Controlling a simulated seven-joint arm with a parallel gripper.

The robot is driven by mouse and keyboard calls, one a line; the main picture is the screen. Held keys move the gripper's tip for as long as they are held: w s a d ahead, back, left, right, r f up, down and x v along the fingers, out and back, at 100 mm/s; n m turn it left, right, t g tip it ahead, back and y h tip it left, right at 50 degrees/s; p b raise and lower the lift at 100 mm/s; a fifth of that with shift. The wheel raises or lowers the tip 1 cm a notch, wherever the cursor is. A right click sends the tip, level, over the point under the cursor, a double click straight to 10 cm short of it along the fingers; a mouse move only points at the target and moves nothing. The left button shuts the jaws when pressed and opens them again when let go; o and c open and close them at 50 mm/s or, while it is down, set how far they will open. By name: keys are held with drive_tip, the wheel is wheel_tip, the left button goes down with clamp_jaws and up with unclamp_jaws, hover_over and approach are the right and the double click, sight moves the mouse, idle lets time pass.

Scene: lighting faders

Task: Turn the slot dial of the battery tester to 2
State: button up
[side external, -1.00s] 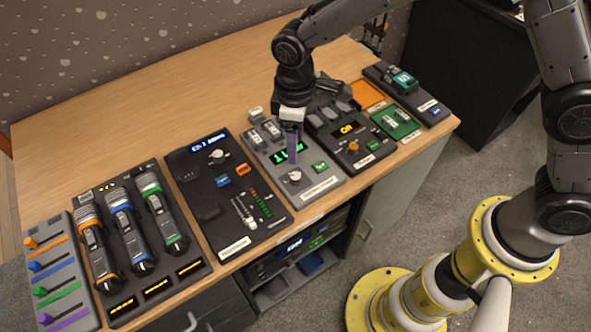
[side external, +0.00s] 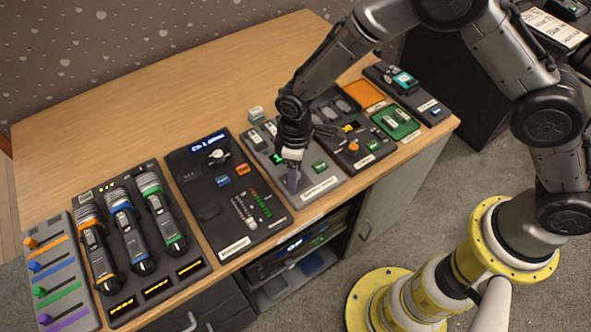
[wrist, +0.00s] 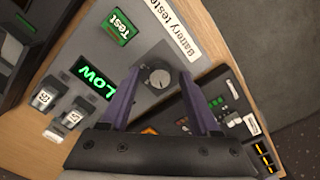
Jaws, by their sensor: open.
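The battery tester is a grey panel (side external: 325,186), labelled "Battery tester" in the wrist view (wrist: 178,32). Its slot dial (wrist: 158,77) is a small round silver knob; which number it points at is too small to read. A green display (wrist: 92,82) reads "LOW". A green Test button (wrist: 117,27) sits beside it. My gripper (wrist: 160,74) is open, its purple fingers on either side of the dial in the wrist view. In the side view my gripper (side external: 293,182) is low over the tester's front and hides the dial; contact cannot be told.
Two batteries (wrist: 58,112) sit in slots on the tester. A dark panel with a slider and lit buttons (side external: 228,190) lies to the left, and another dark panel with an orange knob (side external: 353,147) to the right.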

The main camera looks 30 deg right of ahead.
clamp_jaws()
drive_tip(key=shift+m, duration=0.3)
drive_tip(key=m, duration=0.5)
drive_tip(key=shift+m, duration=0.3)
drive_tip(key=m, duration=0.5)
drive_tip(key=shift+r, duration=0.1)
drive_tip(key=shift+m, duration=0.4)
unclamp_jaws()
